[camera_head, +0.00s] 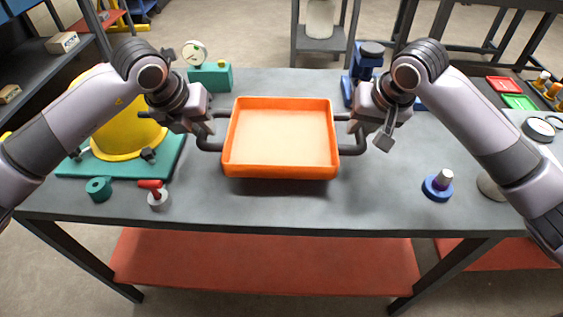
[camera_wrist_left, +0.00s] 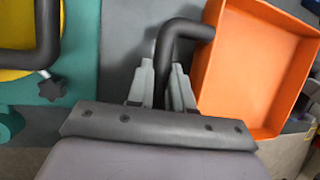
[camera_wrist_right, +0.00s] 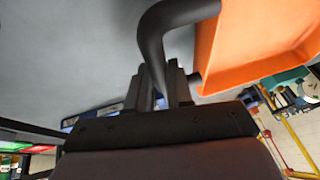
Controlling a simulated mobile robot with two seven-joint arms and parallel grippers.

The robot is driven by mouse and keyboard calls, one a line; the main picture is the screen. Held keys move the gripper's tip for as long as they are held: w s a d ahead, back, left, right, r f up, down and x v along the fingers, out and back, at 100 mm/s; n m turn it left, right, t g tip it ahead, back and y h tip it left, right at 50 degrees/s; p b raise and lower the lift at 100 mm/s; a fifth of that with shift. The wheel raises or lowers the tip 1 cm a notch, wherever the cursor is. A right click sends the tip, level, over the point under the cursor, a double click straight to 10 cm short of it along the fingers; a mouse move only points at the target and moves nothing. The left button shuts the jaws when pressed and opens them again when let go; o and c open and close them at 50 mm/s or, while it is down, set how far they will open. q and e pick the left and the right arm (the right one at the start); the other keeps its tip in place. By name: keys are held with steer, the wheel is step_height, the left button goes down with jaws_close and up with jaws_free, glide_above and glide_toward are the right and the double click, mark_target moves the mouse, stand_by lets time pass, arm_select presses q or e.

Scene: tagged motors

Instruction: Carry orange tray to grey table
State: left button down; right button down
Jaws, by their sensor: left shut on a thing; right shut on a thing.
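The orange tray (camera_head: 281,171) is empty and sits in the middle of the head view, over the grey table (camera_head: 300,212). I cannot tell whether its underside touches the tabletop. It has a black bent handle on each side. My left gripper (camera_wrist_left: 162,85) is shut on the tray's left handle (camera_wrist_left: 182,30). My right gripper (camera_wrist_right: 163,88) is shut on the right handle (camera_wrist_right: 150,35). The tray also shows in the left wrist view (camera_wrist_left: 240,75) and the right wrist view (camera_wrist_right: 245,45). In the head view the fingertips are largely hidden.
A yellow domed part (camera_head: 122,135) on a teal base stands left. A teal block with a dial gauge (camera_head: 210,77) and a blue device (camera_head: 365,65) stand behind. A teal ring (camera_head: 98,189), a red-handled tool (camera_head: 155,193) and a blue round item (camera_head: 437,188) are near the front.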

arm_select(q)
steer(key=shift+f, duration=0.1)
arm_select(e)
steer(key=shift+d+f, duration=0.1)
stand_by(0.3)
